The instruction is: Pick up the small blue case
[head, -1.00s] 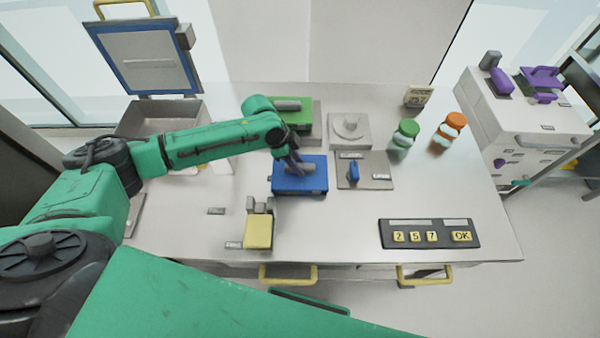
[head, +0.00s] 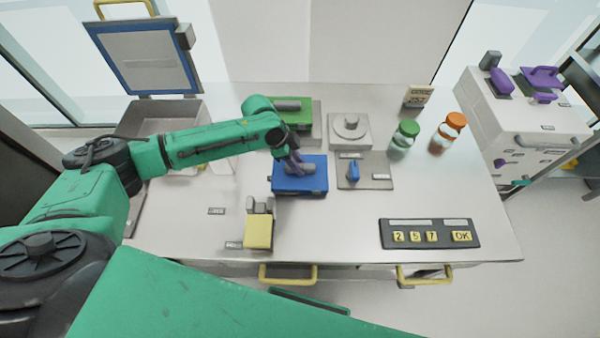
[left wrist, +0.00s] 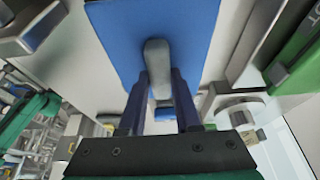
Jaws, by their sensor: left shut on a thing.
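The small blue case (head: 312,183) sits on the table, near its middle, with a grey handle on top. In the left wrist view the blue case (left wrist: 195,25) fills the upper middle, its grey handle (left wrist: 157,62) pointing toward me. My left gripper (head: 295,166) is over the case from the far left side. In the left wrist view its dark fingers (left wrist: 160,92) stand on both sides of the handle and are shut on it. I cannot tell if the case is clear of the table. My right gripper is not in view.
A green case (head: 292,118) stands just behind the blue one. A grey block with a round knob (head: 350,130) and a plate with a blue switch (head: 353,172) lie to the right. A yellow-topped device (head: 258,231) is in front. An open bin (head: 190,109) stands at back left.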

